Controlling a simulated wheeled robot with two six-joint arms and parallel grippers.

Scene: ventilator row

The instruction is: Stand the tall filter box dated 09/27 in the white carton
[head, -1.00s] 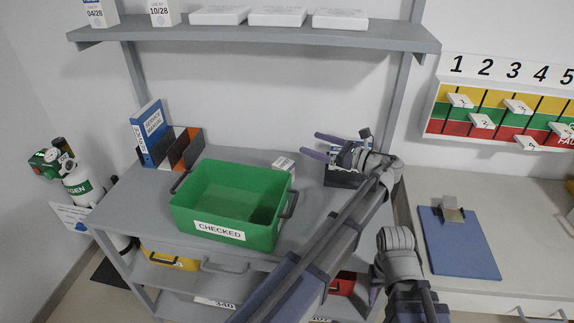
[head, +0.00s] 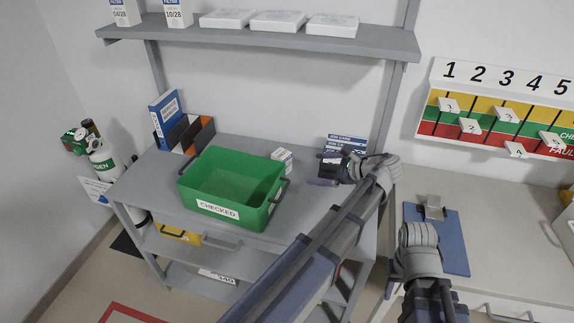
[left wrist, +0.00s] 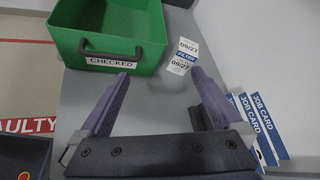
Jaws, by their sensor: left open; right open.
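The filter box dated 09/27 (left wrist: 182,62) is white with blue print and stands on the grey bench top, right of the green crate in the left wrist view. In the head view the small white box (head: 282,155) behind the crate's right corner appears to be the same one. My left gripper (head: 320,169) is open and empty to the right of the box. In the left wrist view its fingertips (left wrist: 160,73) point toward the box, which lies beyond them, untouched. I cannot identify the white carton with certainty; a pale box (head: 567,205) is cut by the right edge.
The green CHECKED crate (head: 218,210) stands close left of the box. Job card holders (head: 345,143) stand beside my left gripper. Filter boxes dated 04/28 (head: 124,13) and 10/28 (head: 178,14) stand on the shelf above. A blue clipboard (head: 452,245) lies on the right counter.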

